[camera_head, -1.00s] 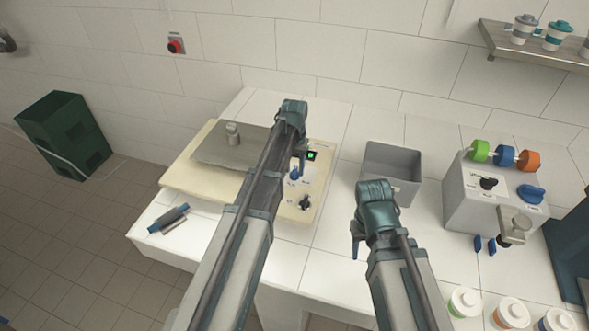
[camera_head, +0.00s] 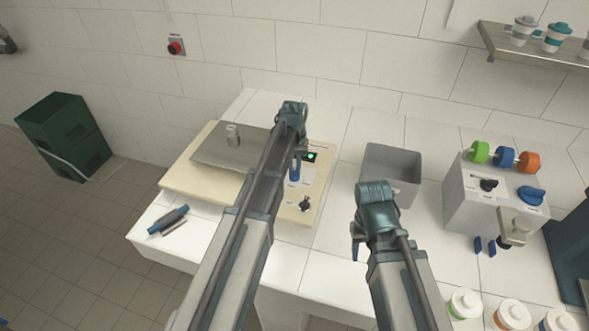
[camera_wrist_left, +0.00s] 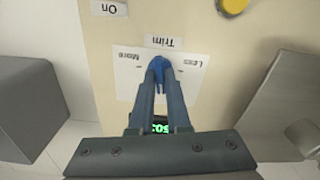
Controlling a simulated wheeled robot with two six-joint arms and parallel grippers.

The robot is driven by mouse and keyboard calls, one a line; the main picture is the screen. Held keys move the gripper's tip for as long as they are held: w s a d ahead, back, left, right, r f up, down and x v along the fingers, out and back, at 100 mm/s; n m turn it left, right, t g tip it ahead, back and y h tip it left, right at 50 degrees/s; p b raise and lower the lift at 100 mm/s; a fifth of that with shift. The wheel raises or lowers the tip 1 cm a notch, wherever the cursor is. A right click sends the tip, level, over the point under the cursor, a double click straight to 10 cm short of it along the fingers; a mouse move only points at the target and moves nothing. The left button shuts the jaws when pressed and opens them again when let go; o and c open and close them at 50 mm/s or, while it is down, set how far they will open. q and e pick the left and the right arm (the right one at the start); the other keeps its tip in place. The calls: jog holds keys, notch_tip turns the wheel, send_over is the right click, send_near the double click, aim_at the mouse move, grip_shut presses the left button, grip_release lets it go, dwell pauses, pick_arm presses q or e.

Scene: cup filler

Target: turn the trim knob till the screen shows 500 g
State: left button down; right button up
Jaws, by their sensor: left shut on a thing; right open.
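The blue trim knob (camera_wrist_left: 159,62) sits on a white label marked Trim, More and Less on the cream scale (camera_head: 180,178). My left gripper (camera_wrist_left: 160,78) is shut on the knob, its two fingers on either side of it; in the head view it reaches down at the panel (camera_head: 295,172). The small screen (camera_head: 311,157) glows green. In the left wrist view the screen (camera_wrist_left: 161,127) is upside down and partly covered by my gripper, so its full reading cannot be made out. My right gripper (camera_head: 357,246) is open and empty, over the counter right of the scale.
A grey bin (camera_head: 392,172) and a grey machine (camera_head: 495,200) stand to the right. A blue-handled tool (camera_head: 168,220) lies front left.

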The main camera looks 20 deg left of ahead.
aim_at(295, 172)
pick_arm(q)
jog(key=n, duration=0.7)
dwell(0.6)
jog(key=c, duration=0.9)
grip_release()
jog(key=shift+r, duration=0.2)
notch_tip(295, 172, up, 13)
jog(key=p, duration=1.3)
jog(key=shift+r+p, duration=0.2)
jog(key=shift+p, duration=0.2)
